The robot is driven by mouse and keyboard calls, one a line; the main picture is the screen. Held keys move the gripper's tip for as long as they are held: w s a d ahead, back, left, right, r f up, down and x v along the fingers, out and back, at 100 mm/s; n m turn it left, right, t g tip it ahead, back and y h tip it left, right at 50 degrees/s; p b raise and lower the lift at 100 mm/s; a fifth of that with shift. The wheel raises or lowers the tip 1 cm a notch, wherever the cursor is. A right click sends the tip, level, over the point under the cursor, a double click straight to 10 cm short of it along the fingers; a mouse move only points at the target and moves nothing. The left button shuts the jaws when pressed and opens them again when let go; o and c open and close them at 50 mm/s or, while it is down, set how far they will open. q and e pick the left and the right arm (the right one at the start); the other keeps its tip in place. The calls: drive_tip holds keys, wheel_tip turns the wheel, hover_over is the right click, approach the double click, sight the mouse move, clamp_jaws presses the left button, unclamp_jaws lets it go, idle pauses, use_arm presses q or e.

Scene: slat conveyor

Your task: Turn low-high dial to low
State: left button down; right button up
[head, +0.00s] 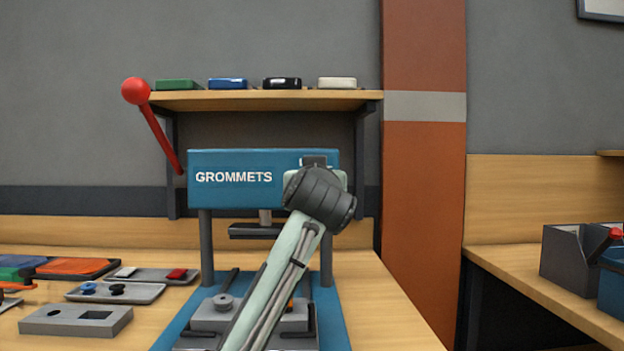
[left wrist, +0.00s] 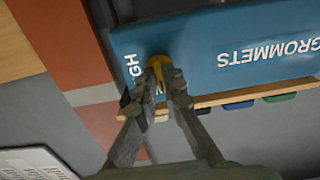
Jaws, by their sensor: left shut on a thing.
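The blue press head (head: 233,182) with the white word GROMMETS stands in the middle of the head view. It also shows upside down in the left wrist view (left wrist: 220,55). The low-high dial (left wrist: 178,78) is a yellow knob on its blue face, partly hidden by my fingers. White letters ending in GH show beside it; other lettering by the fingers is mostly covered. My left gripper (left wrist: 160,84) is shut on the dial. In the head view my left wrist covers the dial and the fingers. I cannot tell where the dial points. My right gripper is in neither view.
A red-knobbed lever (head: 136,91) rises left of the press. A wooden shelf (head: 260,101) with several small boxes is behind it. Trays (head: 115,292) and a grey block (head: 76,320) lie on the bench at left. Grey bins (head: 574,256) stand at right.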

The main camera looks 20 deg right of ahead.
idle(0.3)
use_arm(q)
drive_tip(key=c, duration=1.6)
unclamp_jaws()
drive_tip(key=shift+c, duration=0.2)
drive_tip(key=v, duration=1.2)
